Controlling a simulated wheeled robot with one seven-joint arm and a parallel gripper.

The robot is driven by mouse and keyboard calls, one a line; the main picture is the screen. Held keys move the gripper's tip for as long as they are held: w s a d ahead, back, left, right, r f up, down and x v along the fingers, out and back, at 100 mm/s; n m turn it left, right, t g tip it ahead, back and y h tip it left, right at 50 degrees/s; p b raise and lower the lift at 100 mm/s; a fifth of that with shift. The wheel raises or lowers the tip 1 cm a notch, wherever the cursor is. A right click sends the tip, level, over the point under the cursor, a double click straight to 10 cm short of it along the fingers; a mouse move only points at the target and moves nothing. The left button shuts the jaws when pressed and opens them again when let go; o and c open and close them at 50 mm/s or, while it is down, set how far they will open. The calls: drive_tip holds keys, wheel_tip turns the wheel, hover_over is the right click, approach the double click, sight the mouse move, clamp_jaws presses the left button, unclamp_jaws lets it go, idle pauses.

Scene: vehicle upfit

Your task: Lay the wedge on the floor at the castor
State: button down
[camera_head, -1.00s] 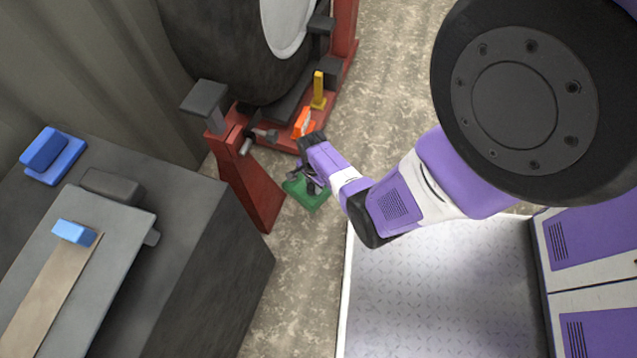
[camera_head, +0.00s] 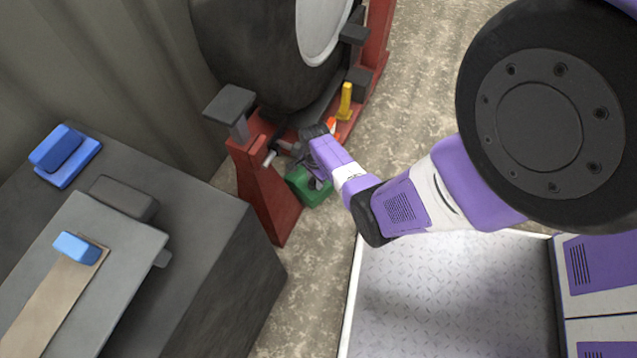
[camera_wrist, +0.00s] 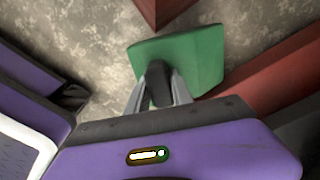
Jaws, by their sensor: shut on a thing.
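The green wedge (camera_head: 314,193) is low beside the near leg of the red stand. In the wrist view the wedge (camera_wrist: 200,55) is a broad green block, and my gripper (camera_wrist: 158,88) is shut on its dark grip. In the head view my gripper (camera_head: 317,172) partly covers the wedge. I cannot tell whether the wedge touches the floor or hangs just above it. I cannot make out a castor for certain in either view.
The red stand (camera_head: 268,195) carries a large dark wheel (camera_head: 255,50); a grey handle (camera_head: 272,156) sticks out from it. A yellow post (camera_head: 345,100) and a partly hidden orange piece (camera_head: 332,126) stand behind my gripper. A grey bench (camera_head: 215,275) is at left. Bare floor (camera_head: 310,265) lies in front.

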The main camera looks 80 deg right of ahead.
drive_tip(key=shift+s+a+f+b, duration=0.1)
drive_tip(key=shift+s+f+b, duration=0.05)
drive_tip(key=shift+f+b, duration=1.4)
drive_tip(key=shift+f, duration=0.35)
drive_tip(key=c, duration=1.1)
unclamp_jaws()
drive_tip(key=shift+a, duration=0.1)
wheel_tip(320, 180, up, 13)
drive_tip(key=p, duration=0.7)
drive_tip(key=shift+f, duration=0.2)
drive_tip(key=shift+s, duration=0.15)
